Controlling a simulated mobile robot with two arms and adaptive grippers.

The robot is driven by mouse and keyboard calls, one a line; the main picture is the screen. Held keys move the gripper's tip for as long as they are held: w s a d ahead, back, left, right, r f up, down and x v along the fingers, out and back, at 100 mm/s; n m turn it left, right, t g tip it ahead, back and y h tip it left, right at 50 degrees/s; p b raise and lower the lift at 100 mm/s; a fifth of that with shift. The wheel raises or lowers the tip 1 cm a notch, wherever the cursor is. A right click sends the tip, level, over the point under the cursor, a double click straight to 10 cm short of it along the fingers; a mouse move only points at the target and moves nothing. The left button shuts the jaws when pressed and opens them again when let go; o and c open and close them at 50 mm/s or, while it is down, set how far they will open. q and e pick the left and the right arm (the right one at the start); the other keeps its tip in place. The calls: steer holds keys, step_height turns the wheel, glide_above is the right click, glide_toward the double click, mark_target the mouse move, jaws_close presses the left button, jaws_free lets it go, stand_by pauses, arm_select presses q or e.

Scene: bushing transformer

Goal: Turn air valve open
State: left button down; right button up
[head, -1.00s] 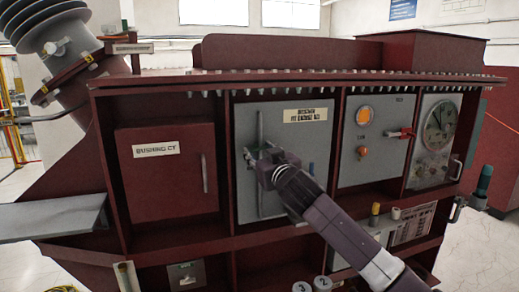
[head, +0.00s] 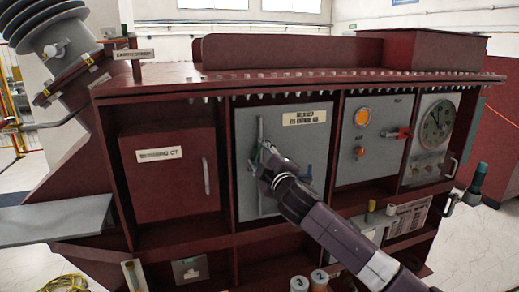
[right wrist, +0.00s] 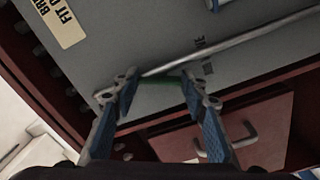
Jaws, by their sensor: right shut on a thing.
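A grey panel (head: 290,150) with a label is set in the middle bay of the dark red transformer cabinet. A metal pipe (right wrist: 240,42) runs along the panel and stands upright in the head view (head: 261,130). My right gripper (head: 264,157) is at this pipe. In the right wrist view its two blue-padded fingers (right wrist: 161,79) are shut on a thin green handle (right wrist: 160,82) beside the pipe, probably the air valve's. The fingers hide most of the handle in the head view. My left gripper is not in view.
A blue handle (head: 306,173) is right of my gripper on the same panel. A red lever (head: 398,133) sticks out farther right, near a round gauge (head: 436,124). A red door (head: 168,172) is on the left. Numbered cylinders (head: 300,284) stand below.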

steer(key=n+p, duration=0.2)
steer(key=n, duration=0.3)
steer(key=shift+p, duration=0.3)
steer(key=shift+f, duration=0.1)
stand_by(0.3)
steer(key=o, duration=1.2)
steer(key=shift+c, duration=0.2)
steer(key=v, duration=1.2)
